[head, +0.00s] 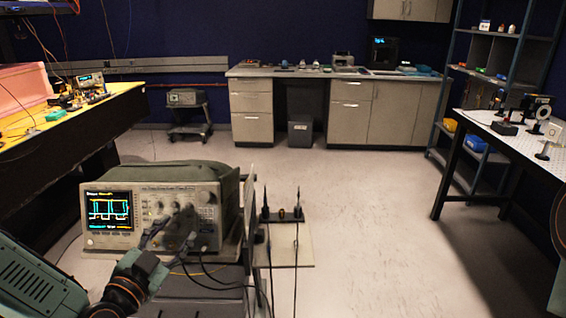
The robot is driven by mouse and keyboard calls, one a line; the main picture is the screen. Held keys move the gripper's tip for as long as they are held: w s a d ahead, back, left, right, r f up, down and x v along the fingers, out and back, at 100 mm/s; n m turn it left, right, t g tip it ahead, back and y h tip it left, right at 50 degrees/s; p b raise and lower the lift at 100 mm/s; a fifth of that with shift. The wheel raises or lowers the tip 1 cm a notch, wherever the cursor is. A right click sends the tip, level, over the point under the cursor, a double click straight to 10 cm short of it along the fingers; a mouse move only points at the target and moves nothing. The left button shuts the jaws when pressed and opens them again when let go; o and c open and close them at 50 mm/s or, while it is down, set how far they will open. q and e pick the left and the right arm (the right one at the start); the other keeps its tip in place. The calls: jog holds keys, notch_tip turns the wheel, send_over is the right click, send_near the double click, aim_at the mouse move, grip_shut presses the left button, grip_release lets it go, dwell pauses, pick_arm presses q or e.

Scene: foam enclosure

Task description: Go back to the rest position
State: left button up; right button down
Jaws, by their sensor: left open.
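My left gripper (172,230) is open in front of an oscilloscope (121,199) with a lit screen. In the picture it overlaps the lower part of the front panel, by the knobs and sockets. I cannot tell whether it touches the panel. Nothing shows between its fingers. My left arm comes in from the lower left corner. Only a part of my right arm shows at the right edge, and its gripper is out of view.
The oscilloscope stands on a cart beside an upright panel and a small shelf (293,253) with leads. A yellow-topped bench (115,100) is at left, a white perforated table (487,122) at right, cabinets (252,112) behind. The middle floor (365,200) is clear.

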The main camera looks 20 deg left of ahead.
pick_arm(q)
jog(key=s+d+f+n+g+h+b, duration=0.2)
jog(key=s+d+f+n+g, duration=0.25)
jog(key=f, duration=0.45)
jog(key=s+d+f+n+g+h+b, duration=0.1)
jog(key=s+d+f+n+g, duration=0.3)
jog(key=f, duration=0.5)
jog(key=s+d+f+m+g+b, duration=0.1)
jog(key=s+d+f+g+b, duration=0.1)
jog(key=s+f, duration=0.6)
jog(key=s+d+f+m+g+y+b, duration=0.1)
jog(key=s+d+f+g+b, duration=0.1)
jog(key=s+f+g+b, duration=0.2)
jog(key=s+f+g, duration=0.3)
jog(key=s+f, duration=0.1)
jog(key=s, duration=0.2)
jog(key=shift+s+f+b, duration=0.25)
jog(key=shift+s+b, duration=0.1)
jog(key=shift+b, duration=0.05)
